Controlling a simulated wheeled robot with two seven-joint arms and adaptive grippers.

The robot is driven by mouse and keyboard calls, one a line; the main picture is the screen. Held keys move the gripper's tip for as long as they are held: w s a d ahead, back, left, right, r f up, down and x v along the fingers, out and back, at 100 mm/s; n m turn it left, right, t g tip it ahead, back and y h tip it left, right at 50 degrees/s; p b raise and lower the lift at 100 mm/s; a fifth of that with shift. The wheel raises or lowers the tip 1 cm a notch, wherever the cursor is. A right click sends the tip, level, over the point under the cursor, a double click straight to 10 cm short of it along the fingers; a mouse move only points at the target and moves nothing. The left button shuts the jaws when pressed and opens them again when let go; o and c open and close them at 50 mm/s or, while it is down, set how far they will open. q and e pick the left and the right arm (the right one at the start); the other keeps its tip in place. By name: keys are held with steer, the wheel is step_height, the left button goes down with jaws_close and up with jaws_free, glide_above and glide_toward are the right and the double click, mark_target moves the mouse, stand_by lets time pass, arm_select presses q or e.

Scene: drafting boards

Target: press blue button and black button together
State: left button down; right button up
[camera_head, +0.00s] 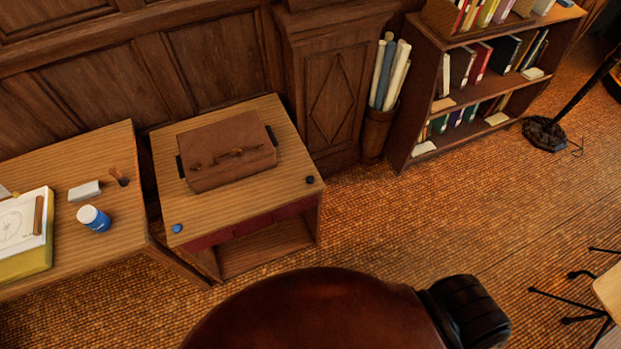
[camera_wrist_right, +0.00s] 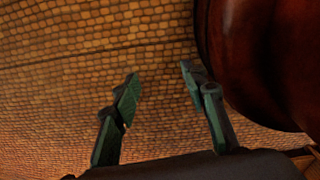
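The blue button (camera_head: 177,228) is a small round knob at the front left corner of a small wooden table (camera_head: 160,208). The black button (camera_head: 309,180) is at the front right corner of the same table. My right gripper (camera_wrist_right: 158,85) shows in the right wrist view with its two green fingers apart and nothing between them. It is over bare woven floor, beside a rounded dark red-brown surface. Neither button shows in that view. No gripper shows in the head view, and my left gripper is not seen.
A brown case (camera_head: 228,160) lies on the small table behind the buttons. A wooden desk (camera_head: 120,220) at left holds a blue and white jar (camera_head: 94,218) and a white block (camera_head: 84,190). A bookcase (camera_head: 410,120) stands at back right. Woven floor (camera_head: 430,220) is open at right.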

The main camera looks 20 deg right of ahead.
steer(key=shift+s, duration=0.8)
steer(key=shift+w+a, duration=0.2)
steer(key=shift+w, duration=0.05)
steer(key=shift+d, duration=0.1)
stand_by(0.4)
